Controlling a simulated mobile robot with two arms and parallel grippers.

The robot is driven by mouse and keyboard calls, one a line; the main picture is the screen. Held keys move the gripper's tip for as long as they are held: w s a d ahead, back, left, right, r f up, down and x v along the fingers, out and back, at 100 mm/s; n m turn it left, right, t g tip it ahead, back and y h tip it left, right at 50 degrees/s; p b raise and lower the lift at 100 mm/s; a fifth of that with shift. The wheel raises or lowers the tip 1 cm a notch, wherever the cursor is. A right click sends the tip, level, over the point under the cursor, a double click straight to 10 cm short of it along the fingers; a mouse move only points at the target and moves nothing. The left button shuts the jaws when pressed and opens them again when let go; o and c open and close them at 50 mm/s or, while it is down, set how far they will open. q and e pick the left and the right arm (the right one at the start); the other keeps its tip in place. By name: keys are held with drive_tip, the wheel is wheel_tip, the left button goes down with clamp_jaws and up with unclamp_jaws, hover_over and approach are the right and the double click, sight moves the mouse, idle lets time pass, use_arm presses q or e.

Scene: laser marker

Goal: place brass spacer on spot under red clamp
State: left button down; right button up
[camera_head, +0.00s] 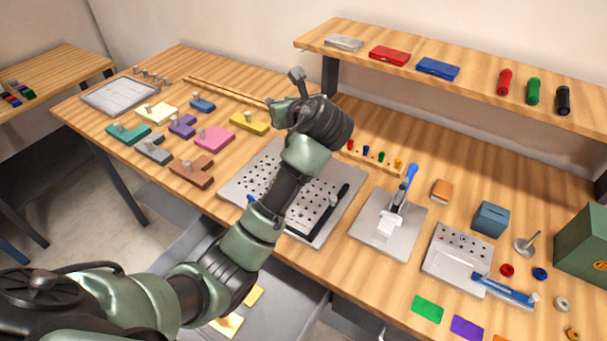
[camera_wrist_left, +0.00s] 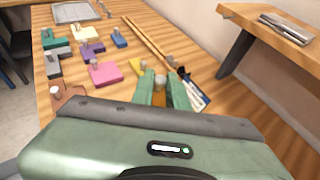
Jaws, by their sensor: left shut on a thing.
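My left gripper (camera_head: 279,108) is above the bench, near the yellow piece and the back of the perforated plate. In the left wrist view its green fingers (camera_wrist_left: 167,93) are closed around a small brownish thing (camera_wrist_left: 159,98). Most of that thing is hidden, and I cannot tell whether it is the brass spacer. A brass-coloured ring (camera_head: 572,334) lies at the lower right edge of the head view. I see no red clamp. A clamp with a blue handle (camera_head: 408,178) stands on a grey plate (camera_head: 373,232). My right gripper is out of view.
The perforated plate (camera_head: 238,190) lies partly under my arm. Several knobbed pieces, such as the pink piece (camera_head: 214,139), lie left. A shelf (camera_head: 465,82) overhangs the back right. A grey fixture (camera_head: 442,268), red ring (camera_head: 507,270) and green box (camera_head: 583,245) stand right.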

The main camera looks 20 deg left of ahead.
use_arm(q)
drive_tip(key=shift+w+a+f, duration=0.15)
drive_tip(key=shift+w+f, duration=0.05)
drive_tip(key=shift+f, duration=0.15)
wheel_tip(320, 180, down, 19)
drive_tip(key=shift+f, duration=0.1)
drive_tip(key=c, duration=1.4)
unclamp_jaws()
drive_tip(key=shift+s, duration=0.1)
drive_tip(key=v, duration=1.2)
